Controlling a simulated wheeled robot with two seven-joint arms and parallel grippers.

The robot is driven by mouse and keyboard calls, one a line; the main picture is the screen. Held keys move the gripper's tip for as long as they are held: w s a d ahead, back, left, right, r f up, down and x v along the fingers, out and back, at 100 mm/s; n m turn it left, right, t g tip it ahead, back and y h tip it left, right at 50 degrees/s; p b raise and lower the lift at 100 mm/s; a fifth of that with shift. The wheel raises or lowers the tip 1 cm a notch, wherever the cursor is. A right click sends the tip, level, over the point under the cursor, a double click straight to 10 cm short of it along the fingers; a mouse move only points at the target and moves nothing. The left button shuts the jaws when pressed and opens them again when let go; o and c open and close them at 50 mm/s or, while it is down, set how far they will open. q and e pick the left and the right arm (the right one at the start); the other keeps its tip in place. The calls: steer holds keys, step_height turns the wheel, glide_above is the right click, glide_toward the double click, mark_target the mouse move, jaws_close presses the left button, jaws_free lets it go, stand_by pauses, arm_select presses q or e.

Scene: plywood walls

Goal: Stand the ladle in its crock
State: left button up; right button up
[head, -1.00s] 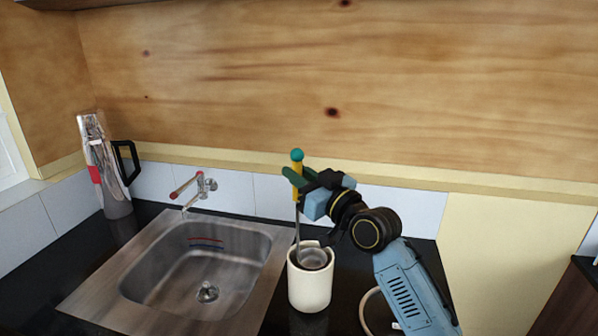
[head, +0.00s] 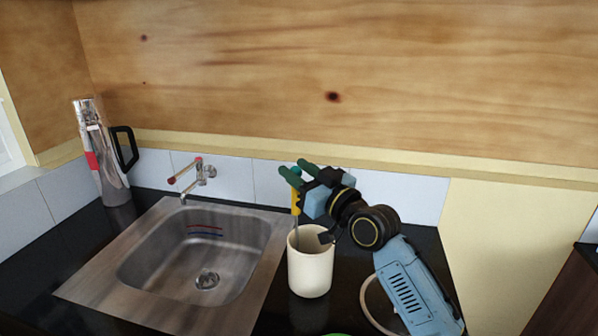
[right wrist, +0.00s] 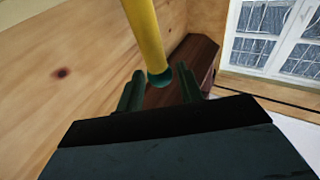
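The cream crock (head: 311,272) stands upright on the dark counter, right of the sink. The ladle (head: 296,204) is in the crock; its yellow handle rises above the rim by the left side, and its bowl is hidden inside. My right gripper (head: 298,174) is above the crock at the handle's top. In the right wrist view, its green fingers (right wrist: 161,92) are apart, with the teal end of the ladle's yellow handle (right wrist: 145,30) between them and small gaps on both sides.
A steel sink (head: 85,285) with a tap (head: 203,171) lies left of the crock. A jug-like appliance with a black handle (head: 108,165) stands in the back left corner. A tiled strip and wooden wall are behind. A green edge (head: 338,333) shows at the bottom.

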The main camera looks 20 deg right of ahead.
steer(key=shift+o, duration=0.5)
steer(key=shift+s+d+f, duration=0.1)
steer(key=shift+s, duration=0.15)
steer(key=b+v, duration=0.1)
steer(key=v, duration=1.2)
steer(key=shift+b, duration=0.4)
steer(key=shift+w, duration=0.1)
